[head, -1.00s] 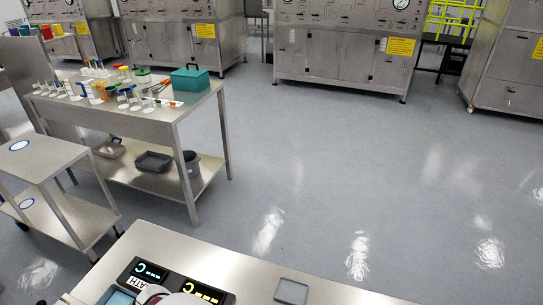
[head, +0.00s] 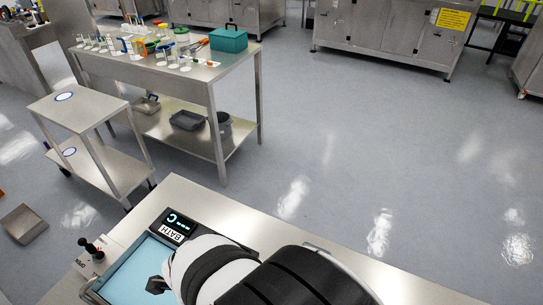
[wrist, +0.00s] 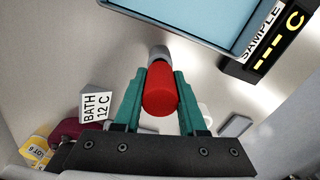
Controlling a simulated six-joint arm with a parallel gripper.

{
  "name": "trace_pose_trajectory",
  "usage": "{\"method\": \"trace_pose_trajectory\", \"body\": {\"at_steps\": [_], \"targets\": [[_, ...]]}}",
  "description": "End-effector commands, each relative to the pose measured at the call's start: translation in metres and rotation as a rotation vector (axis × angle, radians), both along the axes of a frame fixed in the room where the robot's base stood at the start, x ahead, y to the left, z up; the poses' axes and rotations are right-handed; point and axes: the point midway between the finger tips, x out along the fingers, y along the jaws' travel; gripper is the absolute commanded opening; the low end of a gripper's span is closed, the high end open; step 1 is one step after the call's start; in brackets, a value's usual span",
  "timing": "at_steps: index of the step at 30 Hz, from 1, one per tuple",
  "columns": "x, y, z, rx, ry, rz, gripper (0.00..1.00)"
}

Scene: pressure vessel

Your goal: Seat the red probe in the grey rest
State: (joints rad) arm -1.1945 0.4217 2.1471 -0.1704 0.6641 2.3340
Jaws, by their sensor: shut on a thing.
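In the wrist view my gripper (wrist: 155,95) has its two teal fingers shut on the red probe (wrist: 159,90). The probe's red end faces the camera, and a grey part (wrist: 159,52) shows beyond it. The probe is off to the side of the blue bath (wrist: 190,12). A small grey block (wrist: 235,126) lies to the right of the fingers; I cannot tell if it is the grey rest. In the head view my white and black arm covers part of the bench, and the probe cannot be made out there.
The bath (head: 130,278) and its display (head: 178,222) stand at the bench's left end, beside a box with black knobs (head: 92,250). A "BATH 12 C" card (wrist: 96,107) stands left of the fingers. The bench top (head: 215,205) is clear behind the arm.

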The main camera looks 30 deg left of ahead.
Motion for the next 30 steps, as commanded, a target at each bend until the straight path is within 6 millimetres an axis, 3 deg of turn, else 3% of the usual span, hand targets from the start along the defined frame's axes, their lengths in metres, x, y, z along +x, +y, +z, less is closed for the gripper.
{"method": "trace_pose_trajectory", "body": {"at_steps": [14,15,20,30], "targets": [[0.000,0.000,-0.012,0.000,0.000,0.001,0.00],[0.000,0.000,-0.012,0.000,0.000,0.001,0.44],[0.000,0.000,-0.012,0.000,0.000,0.001,0.73],[0.000,0.000,-0.008,0.001,-0.001,0.000,0.76]]}}
